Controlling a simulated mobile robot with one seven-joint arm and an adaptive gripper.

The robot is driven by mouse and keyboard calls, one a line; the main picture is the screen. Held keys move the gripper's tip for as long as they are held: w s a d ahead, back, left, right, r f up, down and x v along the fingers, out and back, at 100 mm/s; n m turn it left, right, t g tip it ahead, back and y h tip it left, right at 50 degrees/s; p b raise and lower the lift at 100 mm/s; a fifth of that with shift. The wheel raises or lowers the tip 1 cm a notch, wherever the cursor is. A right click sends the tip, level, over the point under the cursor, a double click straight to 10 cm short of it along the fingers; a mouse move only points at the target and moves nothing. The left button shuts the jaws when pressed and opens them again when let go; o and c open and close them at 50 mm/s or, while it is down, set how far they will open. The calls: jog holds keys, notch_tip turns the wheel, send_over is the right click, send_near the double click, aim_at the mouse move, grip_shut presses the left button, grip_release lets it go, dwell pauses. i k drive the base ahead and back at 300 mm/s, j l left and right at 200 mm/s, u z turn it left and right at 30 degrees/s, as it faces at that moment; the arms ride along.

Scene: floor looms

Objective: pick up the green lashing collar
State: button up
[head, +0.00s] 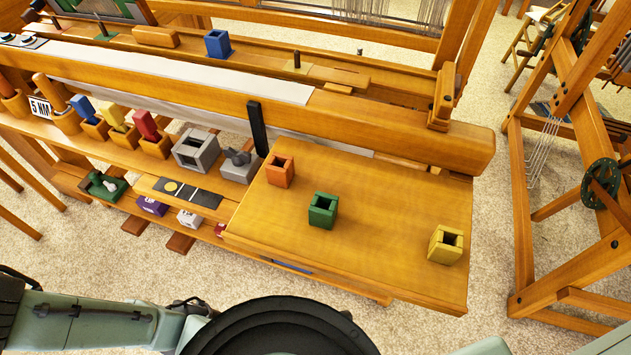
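The green lashing collar (322,211) is a small square block with an open square hole in its top. It stands upright on the wooden board (390,200) at the right end of the loom, near the middle of the board. Nothing touches it or covers it. Parts of my own arm and body show along the bottom edge, well apart from the collar. My gripper is not in view, so its state does not show.
An orange collar (280,171) stands behind and left of the green one; a yellow collar (446,244) stands near the right edge. A black upright strip (257,128) and a thick wooden beam (390,130) border the board's back. Free room surrounds the green collar.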

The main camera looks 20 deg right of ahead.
aim_at(322, 209)
jog(key=k+j+z, duration=0.3)
jog(key=k, duration=0.3)
jog(key=k+j+z, duration=0.15)
jog(key=k+z, duration=0.15)
jog(key=k, duration=0.25)
